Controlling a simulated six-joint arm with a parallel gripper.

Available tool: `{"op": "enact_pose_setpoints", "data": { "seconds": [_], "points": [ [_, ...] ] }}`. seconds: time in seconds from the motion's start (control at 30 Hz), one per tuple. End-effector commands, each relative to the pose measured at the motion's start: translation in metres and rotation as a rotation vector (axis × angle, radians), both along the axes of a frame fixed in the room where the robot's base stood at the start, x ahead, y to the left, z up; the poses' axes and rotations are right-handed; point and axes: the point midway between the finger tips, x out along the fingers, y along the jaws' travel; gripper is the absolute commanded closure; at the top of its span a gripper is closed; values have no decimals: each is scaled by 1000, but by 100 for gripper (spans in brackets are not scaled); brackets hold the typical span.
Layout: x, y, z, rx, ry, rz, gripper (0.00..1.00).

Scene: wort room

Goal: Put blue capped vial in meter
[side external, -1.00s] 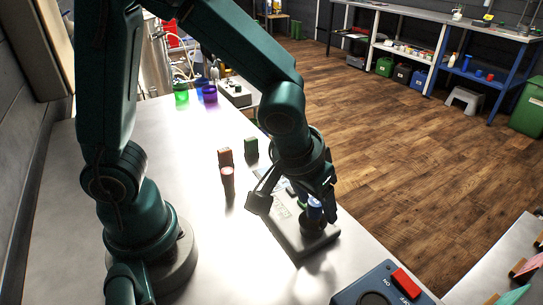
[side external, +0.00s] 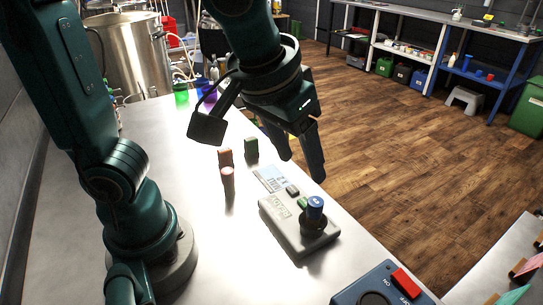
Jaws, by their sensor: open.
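The blue capped vial (side external: 315,207) stands upright in the round dark socket at the near end of the grey meter (side external: 285,228) on the bench. My gripper (side external: 302,167) is raised above and behind the meter, its two dark fingers apart and pointing down, with nothing between them. It is clear of the vial. The lower part of the vial is hidden inside the socket.
A dark box with a red switch (side external: 405,283) is at the front right. Green (side external: 181,94) and purple cups stand at the back.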

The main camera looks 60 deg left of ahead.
Motion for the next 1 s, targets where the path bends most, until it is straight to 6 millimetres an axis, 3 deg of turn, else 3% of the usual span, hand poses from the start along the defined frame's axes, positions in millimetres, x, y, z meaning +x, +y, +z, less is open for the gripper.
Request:
{"op": "enact_pose_setpoints", "data": {
  "seconds": [0.2,0.4,1.0],
  "points": [
    [-26,36,-5,-14,-20,-68,37],
    [-50,56,-19,-4,-71,-144,37],
    [-58,61,-27,15,-99,-187,37]
  ]
}}
